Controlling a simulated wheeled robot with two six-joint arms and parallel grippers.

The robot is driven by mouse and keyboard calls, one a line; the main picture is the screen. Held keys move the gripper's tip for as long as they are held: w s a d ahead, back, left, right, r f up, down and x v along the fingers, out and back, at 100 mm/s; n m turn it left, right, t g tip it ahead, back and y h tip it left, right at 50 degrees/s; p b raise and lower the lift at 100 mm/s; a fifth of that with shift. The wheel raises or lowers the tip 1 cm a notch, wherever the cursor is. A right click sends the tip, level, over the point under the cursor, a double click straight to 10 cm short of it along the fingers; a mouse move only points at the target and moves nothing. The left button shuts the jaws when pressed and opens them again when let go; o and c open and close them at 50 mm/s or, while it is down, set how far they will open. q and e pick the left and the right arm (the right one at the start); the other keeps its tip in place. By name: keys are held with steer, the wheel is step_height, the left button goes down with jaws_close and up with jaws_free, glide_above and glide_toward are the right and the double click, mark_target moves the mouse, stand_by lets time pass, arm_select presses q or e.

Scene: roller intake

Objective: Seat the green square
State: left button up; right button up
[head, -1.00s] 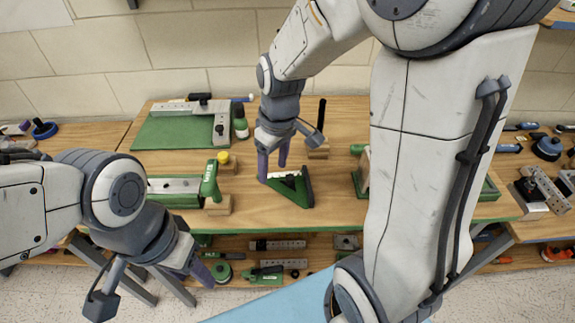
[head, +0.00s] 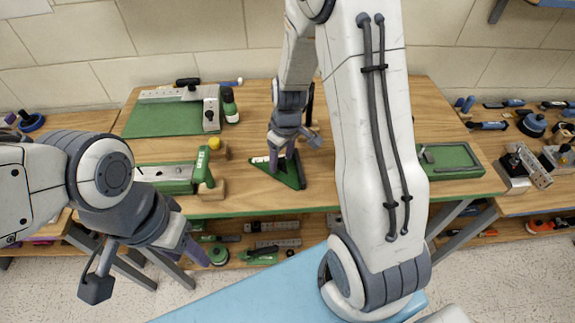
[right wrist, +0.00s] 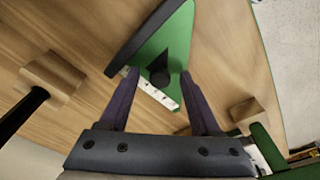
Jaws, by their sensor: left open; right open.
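The green square (head: 291,177) is a flat green triangular plate with a thick black edge and a white marked strip. It lies on the wooden workbench, near its front edge. It also shows in the right wrist view (right wrist: 178,42), with its dark triangular middle between my fingertips. My right gripper (head: 281,160) is open and low over the square; in the right wrist view its purple fingers (right wrist: 161,76) reach to either side of the plate's near end. Whether they touch it I cannot tell. My left gripper (head: 192,247) is open and empty in front of the bench, to the left.
A green tool (head: 205,165) on wood stands left of the square. Behind are a green board (head: 160,118) and a bottle (head: 229,104). In the right wrist view, wooden blocks lie left (right wrist: 52,76) and right (right wrist: 247,111). A green tray (head: 452,158) sits right.

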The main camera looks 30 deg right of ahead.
steer(key=shift+w+f, duration=0.1)
steer(key=shift+f, duration=0.4)
jaws_close()
